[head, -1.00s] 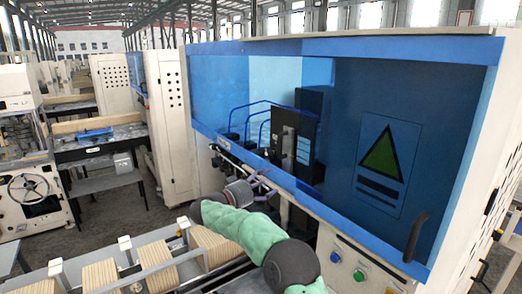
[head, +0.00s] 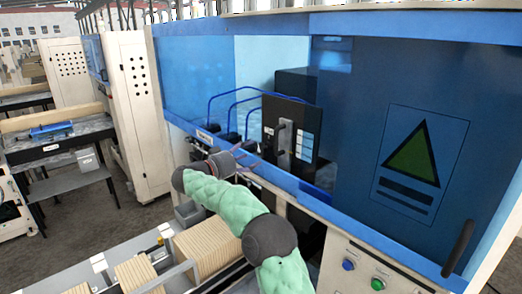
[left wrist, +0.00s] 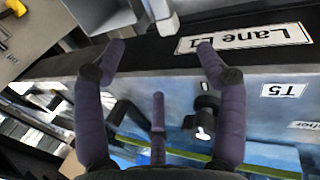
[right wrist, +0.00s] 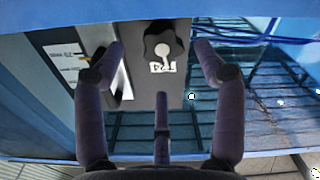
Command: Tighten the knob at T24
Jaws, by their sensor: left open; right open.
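In the right wrist view a dark knob (right wrist: 163,34) with a pale pointer shape sits on a grey panel, with a small label (right wrist: 162,68) under it that is too small to read surely. My right gripper (right wrist: 160,50) is open and empty, its fingertips on either side of the knob in the picture; contact cannot be told. In the head view my right gripper (head: 243,160) is in front of the black box (head: 291,135) in the blue machine. My left gripper (left wrist: 160,48) is open, facing a rail with a T5 label (left wrist: 285,90) and a dark knob (left wrist: 205,112).
The blue machine's frame edge (head: 340,213) runs below the black box. A tinted door (head: 400,130) with a handle (head: 458,247) covers the right side. Kraft-coloured stacks (head: 205,243) stand on the conveyor in front. A Lane L1 sign (left wrist: 243,38) is on the left wrist's rail.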

